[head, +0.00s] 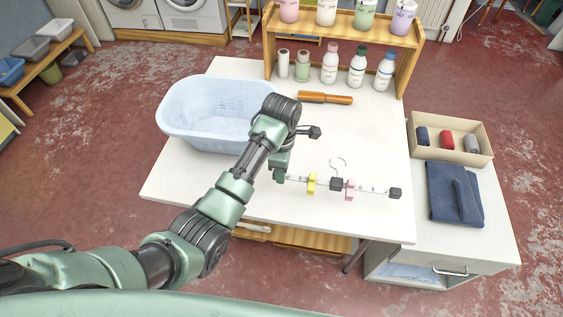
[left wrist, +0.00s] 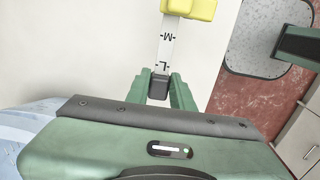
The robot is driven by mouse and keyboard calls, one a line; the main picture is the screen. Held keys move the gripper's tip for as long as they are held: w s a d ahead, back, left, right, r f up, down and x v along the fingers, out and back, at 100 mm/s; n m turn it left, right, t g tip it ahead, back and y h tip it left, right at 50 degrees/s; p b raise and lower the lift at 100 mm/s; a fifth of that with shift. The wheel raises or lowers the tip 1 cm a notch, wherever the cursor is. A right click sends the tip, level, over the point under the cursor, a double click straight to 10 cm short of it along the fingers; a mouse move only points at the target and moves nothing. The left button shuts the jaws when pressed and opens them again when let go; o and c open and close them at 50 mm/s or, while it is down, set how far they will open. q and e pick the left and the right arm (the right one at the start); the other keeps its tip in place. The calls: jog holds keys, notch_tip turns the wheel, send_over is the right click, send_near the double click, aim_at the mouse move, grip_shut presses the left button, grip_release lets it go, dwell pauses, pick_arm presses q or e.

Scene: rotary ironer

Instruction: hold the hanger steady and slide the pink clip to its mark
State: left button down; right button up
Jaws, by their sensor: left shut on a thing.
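The hanger is a pale bar (head: 325,184) with marks on it, a dark middle block and a wire hook (head: 338,164). It lies over the white table. The pink clip (head: 349,190) sits on the bar just right of the middle block. A yellow clip (head: 312,184) sits left of the block. My left gripper (head: 279,175) is at the bar's left end. In the left wrist view its green fingers (left wrist: 160,88) are shut on the dark end cap (left wrist: 159,87), with marks M and L beyond and the yellow clip (left wrist: 190,8) at the top. My right gripper does not show.
A pale blue tub (head: 180,120) stands at the table's left. A box of rolled cloths (head: 450,155) and folded dark cloth (head: 454,195) lie on the right cabinet.

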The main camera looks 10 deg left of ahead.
aim_at(281, 188)
pick_arm(q)
jog(key=shift+f, duration=1.3)
jog(key=shift+f, duration=1.45)
jog(key=c, duration=1.4)
grip_release()
jog(key=shift+r+p, duration=0.35)
jog(key=shift+p, duration=0.35)
